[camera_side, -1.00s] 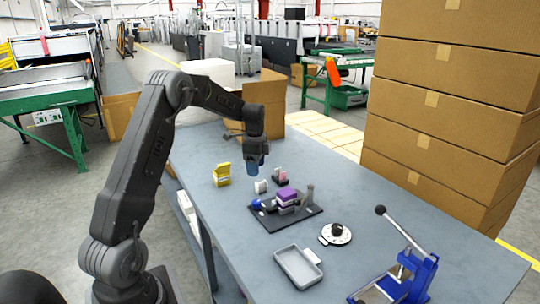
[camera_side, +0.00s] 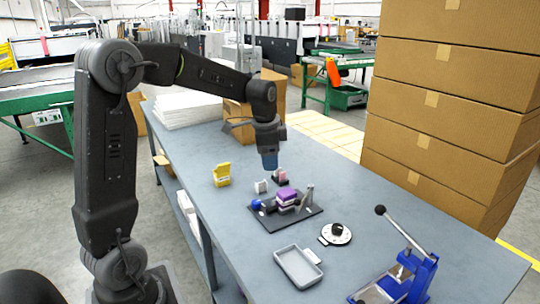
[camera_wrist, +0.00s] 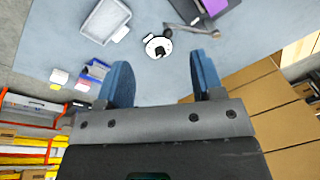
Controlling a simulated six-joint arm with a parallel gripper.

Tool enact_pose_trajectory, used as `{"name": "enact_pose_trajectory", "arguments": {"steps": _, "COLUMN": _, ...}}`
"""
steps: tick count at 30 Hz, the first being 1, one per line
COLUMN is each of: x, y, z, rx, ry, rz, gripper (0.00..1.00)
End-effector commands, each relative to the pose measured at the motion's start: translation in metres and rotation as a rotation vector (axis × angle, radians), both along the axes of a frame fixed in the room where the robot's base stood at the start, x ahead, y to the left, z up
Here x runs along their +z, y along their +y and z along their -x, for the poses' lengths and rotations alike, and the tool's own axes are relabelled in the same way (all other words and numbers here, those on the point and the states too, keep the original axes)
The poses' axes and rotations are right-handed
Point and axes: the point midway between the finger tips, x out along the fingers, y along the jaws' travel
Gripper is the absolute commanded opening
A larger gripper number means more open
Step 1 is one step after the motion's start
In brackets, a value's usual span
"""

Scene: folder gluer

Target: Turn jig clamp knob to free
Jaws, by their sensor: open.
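The jig is a black base plate (camera_side: 292,222) with a purple-topped block (camera_side: 287,195), a blue ball-shaped part and a grey upright on it. A round white dial with a black knob (camera_side: 336,232) lies on the table in front of the jig; it also shows in the wrist view (camera_wrist: 158,46). I cannot tell which knob is the clamp's. In the wrist view the jig's purple part (camera_wrist: 214,7) is cut off at the top. My gripper (camera_side: 269,164) hangs above the table behind the jig, blue fingers apart and empty (camera_wrist: 163,76), touching nothing.
A grey tray (camera_side: 298,268) and a blue lever press (camera_side: 415,275) stand near the front. A yellow holder (camera_side: 222,175) and small blocks sit behind the jig. Tall stacked cartons (camera_side: 440,120) stand at the right. Bare table lies right of the jig.

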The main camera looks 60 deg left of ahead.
Motion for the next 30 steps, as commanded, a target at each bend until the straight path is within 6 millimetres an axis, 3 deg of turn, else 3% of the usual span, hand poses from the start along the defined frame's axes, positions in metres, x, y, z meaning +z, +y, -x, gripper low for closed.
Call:
{"name": "enact_pose_trajectory", "arguments": {"steps": 6, "x": 0.008, "y": -0.013, "z": 0.007, "rx": 0.025, "ry": -0.019, "rz": 0.001, "gripper": 0.61}}
{"name": "enact_pose_trajectory", "arguments": {"steps": 20, "x": 0.013, "y": -0.022, "z": 0.013, "rx": 0.041, "ry": -0.033, "rz": 0.003, "gripper": 0.61}}
{"name": "enact_pose_trajectory", "arguments": {"steps": 25, "x": 0.033, "y": -0.065, "z": 0.043, "rx": 0.118, "ry": -0.103, "rz": 0.016, "gripper": 0.61}}
{"name": "enact_pose_trajectory", "arguments": {"steps": 30, "x": 0.046, "y": -0.119, "z": 0.097, "rx": 0.241, "ry": -0.202, "rz": 0.068, "gripper": 0.61}}
